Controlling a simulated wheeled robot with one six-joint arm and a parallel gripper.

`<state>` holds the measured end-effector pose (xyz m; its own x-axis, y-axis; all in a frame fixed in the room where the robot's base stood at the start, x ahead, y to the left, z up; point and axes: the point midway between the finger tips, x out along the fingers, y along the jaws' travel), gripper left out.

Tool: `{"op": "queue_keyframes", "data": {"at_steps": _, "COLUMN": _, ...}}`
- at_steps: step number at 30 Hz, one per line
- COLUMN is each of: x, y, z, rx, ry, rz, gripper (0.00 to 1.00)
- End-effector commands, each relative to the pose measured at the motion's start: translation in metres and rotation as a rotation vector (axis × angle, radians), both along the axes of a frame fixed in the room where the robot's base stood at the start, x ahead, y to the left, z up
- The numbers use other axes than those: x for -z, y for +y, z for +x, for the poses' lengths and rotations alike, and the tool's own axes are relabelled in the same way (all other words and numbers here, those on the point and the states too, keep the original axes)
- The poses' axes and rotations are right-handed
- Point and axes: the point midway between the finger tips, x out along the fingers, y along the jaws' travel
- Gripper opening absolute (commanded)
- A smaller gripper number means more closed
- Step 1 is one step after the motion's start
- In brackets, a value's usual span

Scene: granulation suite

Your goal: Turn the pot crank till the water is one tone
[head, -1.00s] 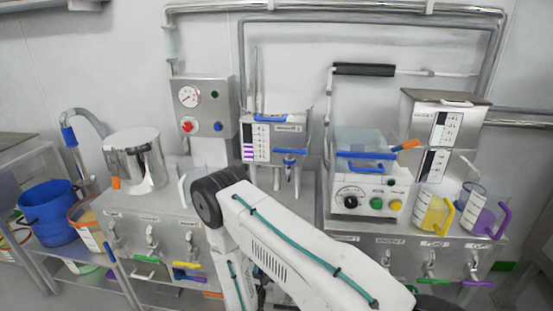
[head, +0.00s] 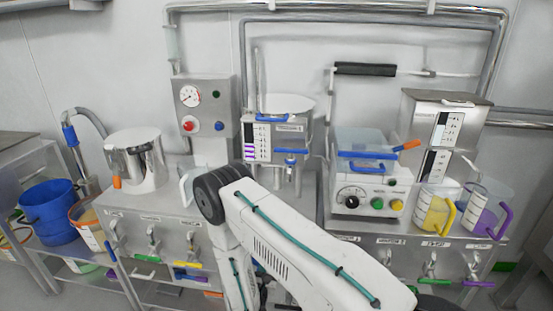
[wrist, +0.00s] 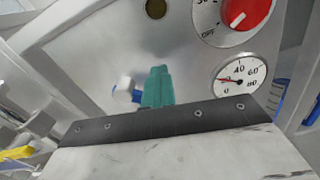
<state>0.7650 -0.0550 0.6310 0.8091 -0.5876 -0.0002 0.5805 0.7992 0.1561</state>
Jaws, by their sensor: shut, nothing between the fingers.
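A shiny steel pot (head: 138,160) stands on the left end of the steel bench in the head view. An orange grip (head: 117,182) hangs at its lower left front, likely part of its crank. The water inside the pot cannot be seen. My gripper (wrist: 158,88) shows in the wrist view as teal fingers, shut and empty, in front of a steel panel. It is hidden behind my arm in the head view. Neither pot nor orange grip can be made out in the wrist view.
The wrist view shows a red knob (wrist: 240,12), a round gauge (wrist: 239,78) and a white-and-blue knob (wrist: 127,90) close to the fingers. In the head view, a blue bucket (head: 48,208) stands left, and yellow (head: 435,210) and purple (head: 484,215) jugs stand right.

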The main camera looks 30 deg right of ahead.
Motion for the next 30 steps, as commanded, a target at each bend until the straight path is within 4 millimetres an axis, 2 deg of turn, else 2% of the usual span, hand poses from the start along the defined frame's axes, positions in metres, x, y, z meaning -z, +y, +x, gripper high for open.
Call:
{"op": "queue_keyframes", "data": {"at_steps": 6, "x": -0.016, "y": -0.007, "z": -0.004, "rx": 0.001, "ry": 0.0, "rz": 0.0, "gripper": 0.0}}
{"op": "queue_keyframes", "data": {"at_steps": 14, "x": -0.025, "y": -0.01, "z": -0.007, "rx": 0.0, "ry": -0.001, "rz": 0.001, "gripper": 0.0}}
{"op": "queue_keyframes", "data": {"at_steps": 21, "x": -0.042, "y": -0.017, "z": -0.012, "rx": 0.001, "ry": -0.001, "rz": 0.0, "gripper": 0.0}}
{"op": "queue_keyframes", "data": {"at_steps": 29, "x": -0.044, "y": -0.018, "z": -0.013, "rx": 0.0, "ry": -0.001, "rz": 0.001, "gripper": 0.0}}
{"op": "queue_keyframes", "data": {"at_steps": 30, "x": -0.044, "y": -0.018, "z": -0.013, "rx": 0.0, "ry": -0.001, "rz": 0.001, "gripper": 0.09}}
